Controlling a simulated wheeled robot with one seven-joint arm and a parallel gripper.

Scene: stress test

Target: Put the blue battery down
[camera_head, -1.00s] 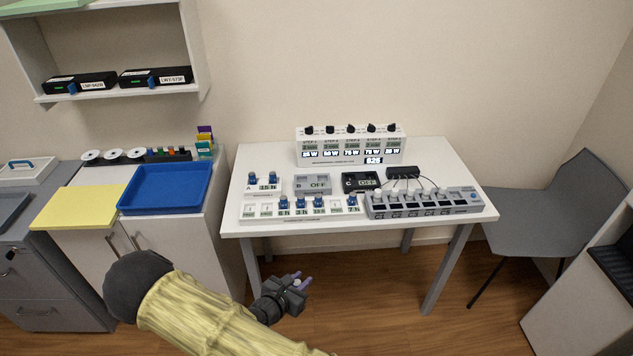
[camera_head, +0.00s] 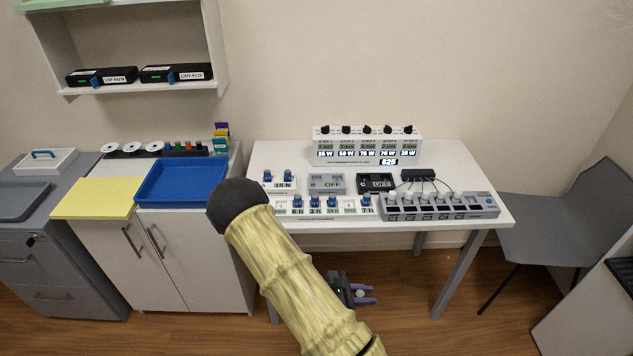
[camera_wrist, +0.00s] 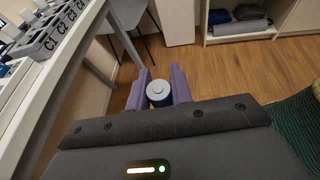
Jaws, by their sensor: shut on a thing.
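The blue battery (camera_wrist: 157,99) is between the two purple fingers of my gripper (camera_wrist: 158,90) in the wrist view. Its white round end faces the camera, and a blue band shows below it. My gripper is shut on it, over the floor beside the table. In the head view my gripper (camera_head: 364,294) is below the table's front edge, partly hidden by my arm. More blue batteries stand in the white slotted rack (camera_head: 348,208) on the white table (camera_head: 460,168).
A grey charging strip (camera_head: 440,206) with labelled slots lies at the table's front right. Boxes marked B (camera_head: 327,184) and C (camera_head: 375,183) stand behind. A blue tray (camera_head: 182,182) and yellow pad (camera_head: 96,201) lie on the left cabinet. A grey chair (camera_head: 550,225) stands right.

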